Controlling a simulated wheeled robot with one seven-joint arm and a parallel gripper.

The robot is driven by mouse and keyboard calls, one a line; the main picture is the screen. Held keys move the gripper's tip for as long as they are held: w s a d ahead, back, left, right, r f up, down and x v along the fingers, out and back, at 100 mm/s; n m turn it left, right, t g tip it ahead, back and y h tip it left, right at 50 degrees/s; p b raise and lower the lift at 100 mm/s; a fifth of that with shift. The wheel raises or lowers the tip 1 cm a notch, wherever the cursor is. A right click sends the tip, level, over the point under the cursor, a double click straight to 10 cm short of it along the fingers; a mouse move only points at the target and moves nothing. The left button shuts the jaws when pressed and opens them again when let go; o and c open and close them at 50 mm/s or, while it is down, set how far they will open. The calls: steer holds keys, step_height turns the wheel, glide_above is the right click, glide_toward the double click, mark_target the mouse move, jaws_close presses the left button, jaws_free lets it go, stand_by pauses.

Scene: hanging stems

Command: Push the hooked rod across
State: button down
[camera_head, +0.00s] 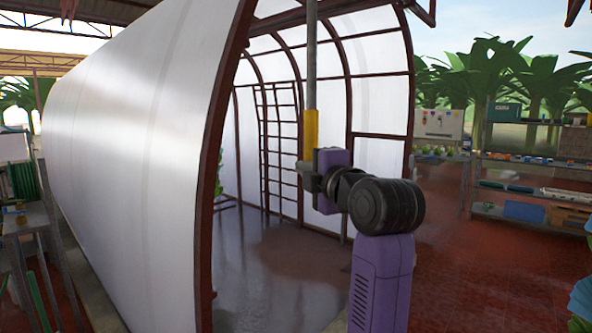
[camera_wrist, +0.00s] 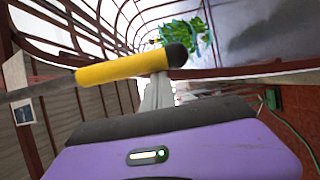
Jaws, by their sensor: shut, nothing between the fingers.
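The hooked rod hangs upright in the head view as a grey pole with a yellow grip (camera_head: 311,128) at its lower end. Its upper end and hook are out of the picture. In the wrist view the yellow grip (camera_wrist: 122,68) has a dark end cap and crosses at the fingertips. My gripper (camera_head: 309,172) is at the bottom of the yellow grip. In the wrist view my gripper (camera_wrist: 157,90) has its grey fingers shut beside the grip, not around it. I cannot tell whether they touch it.
A white-skinned tunnel (camera_head: 140,130) with dark red ribs opens behind the rod. A ladder-like frame (camera_head: 280,150) stands inside it. Shelves (camera_head: 530,180) with trays are at the right, and a bench (camera_head: 30,220) is at the left. The tunnel floor (camera_head: 270,270) looks clear.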

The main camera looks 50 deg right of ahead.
steer(key=d, duration=1)
steer(key=shift+d, duration=0.4)
